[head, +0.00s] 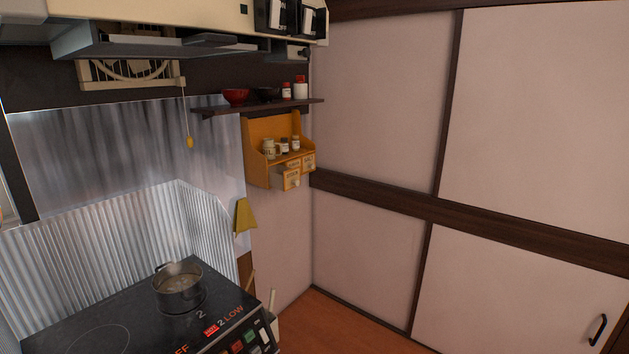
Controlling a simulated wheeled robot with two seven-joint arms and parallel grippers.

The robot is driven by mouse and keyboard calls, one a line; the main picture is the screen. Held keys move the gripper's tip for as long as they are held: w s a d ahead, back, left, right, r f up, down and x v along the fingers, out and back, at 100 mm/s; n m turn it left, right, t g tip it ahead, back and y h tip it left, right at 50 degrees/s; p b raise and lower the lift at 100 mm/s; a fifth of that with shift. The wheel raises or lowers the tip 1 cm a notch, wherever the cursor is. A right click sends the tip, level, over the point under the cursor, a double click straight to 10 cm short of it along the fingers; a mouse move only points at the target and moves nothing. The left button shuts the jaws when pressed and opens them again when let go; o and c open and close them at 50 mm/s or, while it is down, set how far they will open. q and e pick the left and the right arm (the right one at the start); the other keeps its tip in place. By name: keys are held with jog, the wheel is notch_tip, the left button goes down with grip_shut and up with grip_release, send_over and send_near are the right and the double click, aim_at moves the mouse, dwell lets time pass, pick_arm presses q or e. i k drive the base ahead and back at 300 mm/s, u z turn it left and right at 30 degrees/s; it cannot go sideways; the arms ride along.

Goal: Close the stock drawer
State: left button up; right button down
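A small orange-yellow wooden rack (257,150) hangs on the wall left of the room corner in the head view. It has several small pale-fronted drawers with lettering too small to read. The lower left drawer (291,181) appears pulled out from the rack toward the room. Another drawer (308,161) at the right looks flush or nearly so. I cannot tell from the lettering which one is the stock drawer. Neither of my grippers is in view.
Several small jars (284,146) stand on the rack. A dark shelf (258,106) above holds a red bowl (236,96) and more jars. Below left is a black stove (126,312) with a pot (178,290). The wooden floor (350,322) at the right is clear before the sliding panels.

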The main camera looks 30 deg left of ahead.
aim_at(291, 179)
jog(key=u, duration=0.2)
jog(key=i, duration=1.1)
jog(key=u, duration=0.5)
